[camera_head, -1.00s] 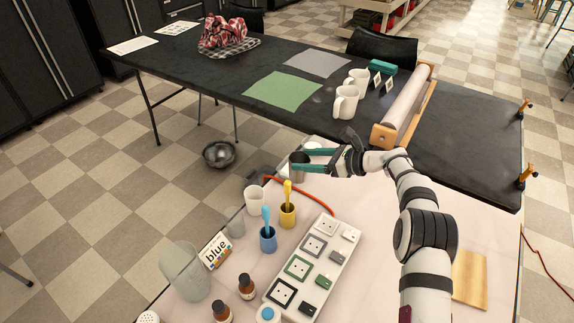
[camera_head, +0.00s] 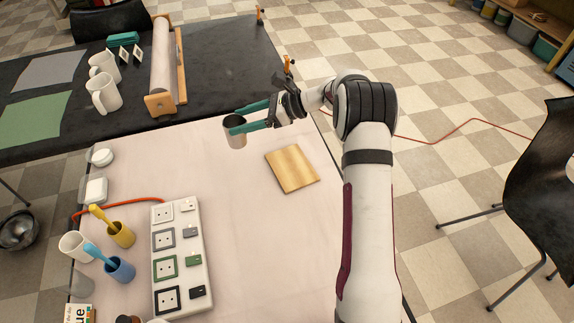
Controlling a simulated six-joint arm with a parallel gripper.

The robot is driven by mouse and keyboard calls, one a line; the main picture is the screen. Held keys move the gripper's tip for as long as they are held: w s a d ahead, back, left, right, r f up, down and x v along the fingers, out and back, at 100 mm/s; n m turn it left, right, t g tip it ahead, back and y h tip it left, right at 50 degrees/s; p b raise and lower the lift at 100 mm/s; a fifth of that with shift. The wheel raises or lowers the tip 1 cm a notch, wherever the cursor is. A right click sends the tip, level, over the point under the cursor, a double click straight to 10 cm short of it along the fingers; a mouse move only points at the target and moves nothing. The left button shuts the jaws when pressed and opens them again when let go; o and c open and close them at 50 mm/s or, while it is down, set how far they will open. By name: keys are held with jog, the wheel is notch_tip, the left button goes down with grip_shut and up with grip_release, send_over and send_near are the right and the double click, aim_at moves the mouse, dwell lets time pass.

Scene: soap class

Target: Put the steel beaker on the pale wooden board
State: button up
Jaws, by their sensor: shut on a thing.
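The steel beaker (camera_head: 235,136) is a small grey metal cup, upright between the teal fingers of my gripper (camera_head: 240,118). My gripper is shut on it near its rim. The beaker is left of and a little behind the pale wooden board (camera_head: 292,169). The board lies flat and bare on the light tabletop near its right edge. I cannot tell exactly how high the beaker is above the table.
White mugs (camera_head: 103,93) and a paper roll (camera_head: 163,62) are on the black table behind. The tabletop around the board is clear.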

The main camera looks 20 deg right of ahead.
jog(key=s+d+m+t+h, duration=0.2)
jog(key=s+d, duration=0.4)
jog(key=d, duration=0.5)
jog(key=s+d+m+t+h, duration=0.1)
jog(key=s+d+m+t, duration=0.2)
jog(key=s+d, duration=0.6)
jog(key=shift+w+a+f, duration=1.1)
jog(key=shift+w+f, duration=0.55)
jog(key=shift+w+a+f, duration=1.15)
jog(key=shift+w+f, duration=0.5)
jog(key=shift+f, duration=0.05)
jog(key=shift+w+a+f, duration=1.1)
jog(key=shift+w+f, duration=0.55)
jog(key=o, duration=1.4)
jog(key=shift+f, duration=0.1)
